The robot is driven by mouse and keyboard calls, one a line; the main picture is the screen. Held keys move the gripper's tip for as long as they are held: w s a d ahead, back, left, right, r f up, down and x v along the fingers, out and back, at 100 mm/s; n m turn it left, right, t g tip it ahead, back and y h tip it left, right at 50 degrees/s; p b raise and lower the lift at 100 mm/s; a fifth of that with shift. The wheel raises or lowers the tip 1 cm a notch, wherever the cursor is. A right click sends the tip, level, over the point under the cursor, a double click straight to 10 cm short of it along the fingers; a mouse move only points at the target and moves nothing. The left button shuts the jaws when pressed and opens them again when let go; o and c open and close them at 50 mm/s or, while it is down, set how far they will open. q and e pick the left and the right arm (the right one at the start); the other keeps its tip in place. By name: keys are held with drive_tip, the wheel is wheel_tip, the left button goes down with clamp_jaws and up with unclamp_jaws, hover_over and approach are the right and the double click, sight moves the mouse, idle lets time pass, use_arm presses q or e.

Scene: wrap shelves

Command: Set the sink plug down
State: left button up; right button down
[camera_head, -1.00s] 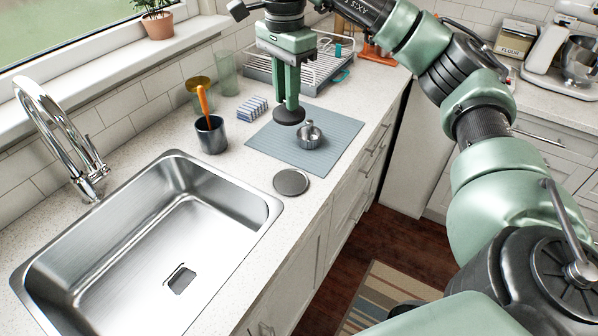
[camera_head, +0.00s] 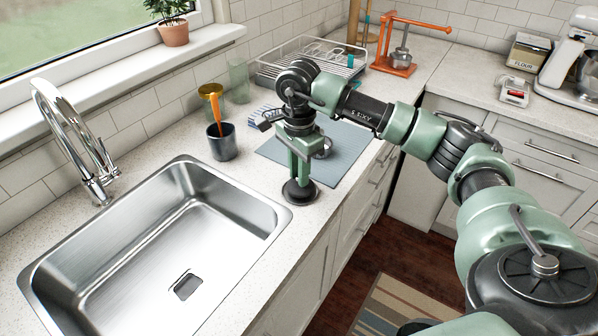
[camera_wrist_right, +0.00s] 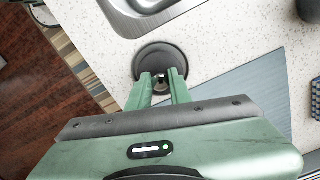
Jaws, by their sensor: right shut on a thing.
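The dark round sink plug (camera_head: 299,194) is in the head view, on or just above the counter between the sink's right corner and the blue-grey mat. My right gripper (camera_head: 301,180) points down and is shut on the plug's top. In the wrist view the plug (camera_wrist_right: 160,53) lies flat beyond the fingertips (camera_wrist_right: 163,77), which close on its small metal knob. I cannot tell whether its underside touches the counter. The round grey disc seen earlier at this spot is hidden, apparently under the plug. My left gripper is not in view.
The steel sink (camera_head: 160,245) lies left of the plug. The mat (camera_head: 345,150) behind carries a small metal item (camera_head: 325,147), partly hidden by my gripper. A dark cup (camera_head: 222,145) stands at the left back. The counter's front edge is close on the right.

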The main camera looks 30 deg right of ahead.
drive_tip(key=shift+f, duration=0.4)
drive_tip(key=shift+f, duration=0.1)
drive_tip(key=c, duration=1.3)
unclamp_jaws()
